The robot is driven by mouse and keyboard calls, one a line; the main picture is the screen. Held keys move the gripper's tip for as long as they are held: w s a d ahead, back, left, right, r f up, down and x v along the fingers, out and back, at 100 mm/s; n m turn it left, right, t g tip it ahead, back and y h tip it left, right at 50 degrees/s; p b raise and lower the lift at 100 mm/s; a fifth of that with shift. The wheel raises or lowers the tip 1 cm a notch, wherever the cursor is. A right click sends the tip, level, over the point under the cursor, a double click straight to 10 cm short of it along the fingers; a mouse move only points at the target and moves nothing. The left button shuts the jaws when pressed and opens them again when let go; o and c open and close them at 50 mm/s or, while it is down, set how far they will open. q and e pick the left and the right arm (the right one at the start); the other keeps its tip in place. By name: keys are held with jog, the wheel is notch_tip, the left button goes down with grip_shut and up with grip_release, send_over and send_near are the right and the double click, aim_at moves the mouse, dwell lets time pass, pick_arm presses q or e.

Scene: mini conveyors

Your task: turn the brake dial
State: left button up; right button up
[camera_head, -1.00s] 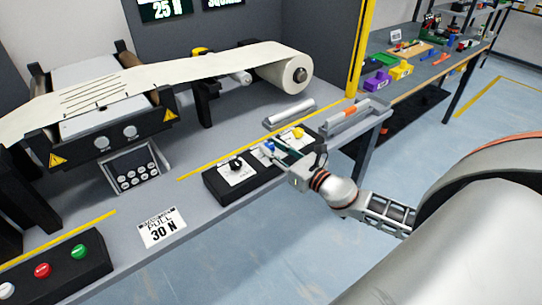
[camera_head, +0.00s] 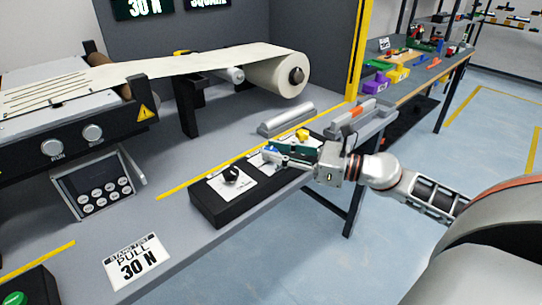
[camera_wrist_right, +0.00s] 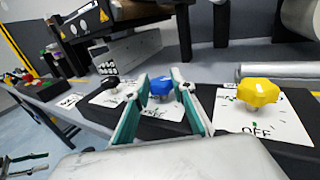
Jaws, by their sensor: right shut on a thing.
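The black control box (camera_head: 208,208) on the bench front carries a black dial (camera_head: 231,174), a blue dial (camera_head: 269,153) and a yellow dial (camera_head: 302,134), each on a white plate. My right gripper (camera_head: 283,156) reaches in from the right, with its green fingers at the blue dial. In the right wrist view the fingers stand on either side of the blue dial (camera_wrist_right: 161,86) and are shut on it. They partly hide its plate. The yellow dial (camera_wrist_right: 258,92) is clear to the right. I cannot read which dial is labelled brake.
A card (camera_head: 137,261) reads "PULL 30 N", and a wall screen (camera_head: 142,8) shows "30 N". A paper roll (camera_head: 277,75) feeds a web across the machine. A grey roller on a stand (camera_head: 287,119) lies behind the dials. A keypad panel (camera_head: 95,187) stands left.

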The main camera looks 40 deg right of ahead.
dwell(0.5)
jog(key=o, duration=1.1)
jog(key=shift+a, duration=0.1)
jog(key=shift+s, duration=0.1)
jog(key=v, duration=1.2)
jog(key=shift+w+f, duration=0.1)
jog(key=shift+w, duration=0.1)
